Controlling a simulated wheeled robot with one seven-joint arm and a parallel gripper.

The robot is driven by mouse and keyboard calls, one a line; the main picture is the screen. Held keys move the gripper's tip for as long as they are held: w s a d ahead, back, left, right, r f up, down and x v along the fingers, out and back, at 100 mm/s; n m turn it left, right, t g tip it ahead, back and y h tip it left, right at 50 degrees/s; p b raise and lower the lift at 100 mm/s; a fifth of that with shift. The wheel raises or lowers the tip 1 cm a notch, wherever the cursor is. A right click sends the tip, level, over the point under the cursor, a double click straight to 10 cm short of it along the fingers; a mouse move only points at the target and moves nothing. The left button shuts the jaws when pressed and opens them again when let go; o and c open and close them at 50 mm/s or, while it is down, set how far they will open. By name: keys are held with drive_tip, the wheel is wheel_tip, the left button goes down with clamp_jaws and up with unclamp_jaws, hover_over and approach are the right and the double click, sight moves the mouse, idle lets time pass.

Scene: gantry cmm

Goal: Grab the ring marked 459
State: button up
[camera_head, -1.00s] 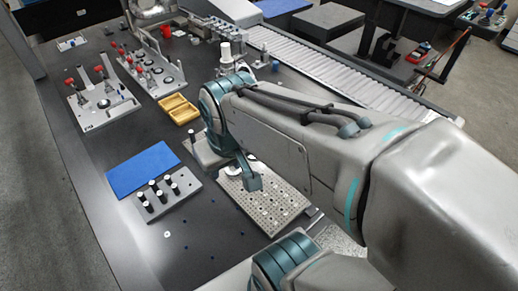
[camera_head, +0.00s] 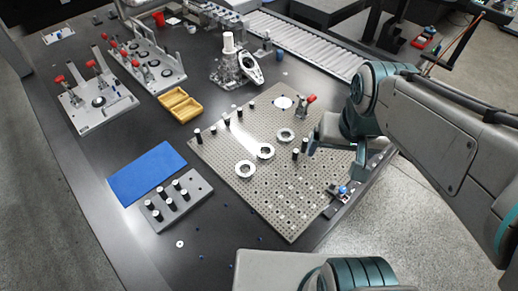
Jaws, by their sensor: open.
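Three silver rings lie flat on a perforated fixture plate (camera_head: 290,205): a near ring (camera_head: 237,169), a middle ring (camera_head: 257,151) and a far ring (camera_head: 278,135). Their markings are too small to read, so I cannot tell which is 459. My gripper (camera_head: 335,150) is open over the right part of the plate, to the right of the far ring and apart from all three rings. The arm hides part of the plate's right edge.
Black pegs (camera_head: 295,155) and a red-handled clamp (camera_head: 308,101) stand on the plate near the rings. A blue mat (camera_head: 147,172), a peg block (camera_head: 180,200) and a yellow tray (camera_head: 180,104) lie to the left. Clamp fixtures stand at the back left.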

drive_tip(key=w+a+f+m+g+b, duration=0.1)
drive_tip(key=w+a+f+m, duration=0.15)
drive_tip(key=w+a, duration=0.2)
drive_tip(key=w+a+f+m+b, duration=0.1)
drive_tip(key=w+a+f, duration=0.2)
drive_tip(key=w, duration=0.2)
drive_tip(key=m+g+b, duration=0.2)
drive_tip(key=m+b, duration=0.2)
drive_tip(key=m, duration=0.1)
hover_over(245, 172)
wheel_tip(245, 172, down, 15)
wheel_tip(245, 172, down, 8)
drive_tip(key=shift+a+p, duration=0.1)
drive_tip(key=shift+p, duration=0.35)
drive_tip(key=shift+f+p, duration=0.45)
drive_tip(key=shift+f, duration=2.55)
drive_tip(key=c, duration=1.3)
drive_tip(key=shift+c, duration=0.3)
drive_tip(key=shift+r, duration=0.15)
